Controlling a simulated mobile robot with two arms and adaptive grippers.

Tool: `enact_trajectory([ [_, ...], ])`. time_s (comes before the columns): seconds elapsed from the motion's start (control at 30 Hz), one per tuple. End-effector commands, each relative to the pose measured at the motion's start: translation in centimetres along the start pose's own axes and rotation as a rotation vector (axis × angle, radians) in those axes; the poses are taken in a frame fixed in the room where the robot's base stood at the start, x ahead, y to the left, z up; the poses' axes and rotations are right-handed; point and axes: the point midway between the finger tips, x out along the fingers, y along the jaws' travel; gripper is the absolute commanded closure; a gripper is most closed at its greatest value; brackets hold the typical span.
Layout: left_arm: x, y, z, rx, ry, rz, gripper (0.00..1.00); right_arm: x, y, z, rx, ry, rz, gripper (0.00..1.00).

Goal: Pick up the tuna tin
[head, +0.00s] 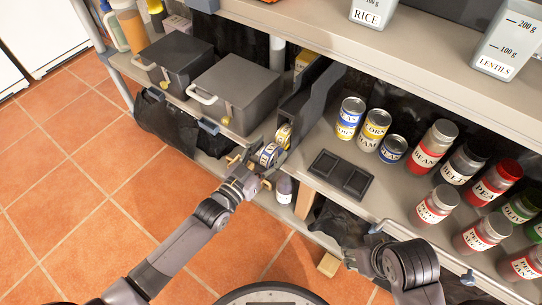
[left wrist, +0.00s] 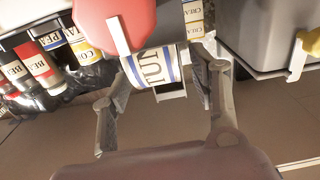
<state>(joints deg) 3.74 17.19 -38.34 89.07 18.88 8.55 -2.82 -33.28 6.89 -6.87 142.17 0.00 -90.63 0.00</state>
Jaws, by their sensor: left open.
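The tuna tin (head: 268,155), with a white, blue and yellow label, lies on its side at the low front end of a dark sloping rack (head: 308,95) in the head view.
Two dark lidded boxes (head: 237,93) stand left of the rack. Right of it are a black tray (head: 341,175), upright tins (head: 373,130) and several labelled jars (head: 432,147). An upper shelf (head: 400,60) overhangs. Tiled floor (head: 60,190) is clear at left.

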Motion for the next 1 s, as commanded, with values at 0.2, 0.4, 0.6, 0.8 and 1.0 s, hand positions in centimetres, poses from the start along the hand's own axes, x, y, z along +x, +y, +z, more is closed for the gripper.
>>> enact_trajectory([
  [0.2, 1.48, -0.02, 0.07, 0.001, -0.001, 0.000, 0.45, 0.37, -0.01, 0.08, 0.000, 0.001, 0.000, 0.60],
  [0.4, 1.43, -0.03, 0.06, 0.001, -0.001, 0.000, 0.47, 0.35, -0.01, 0.08, 0.000, 0.001, 0.000, 0.60],
  [0.6, 1.41, -0.04, 0.07, 0.001, -0.001, 0.000, 0.60, 0.35, -0.02, 0.09, 0.000, 0.000, 0.000, 0.60],
  [0.8, 1.40, -0.04, 0.07, 0.001, -0.001, 0.000, 0.74, 0.36, -0.03, 0.10, -0.001, 0.000, 0.000, 0.60],
  [1.0, 1.39, -0.05, 0.08, 0.001, -0.001, 0.000, 0.87, 0.36, -0.03, 0.10, -0.001, 0.000, 0.000, 0.60],
])
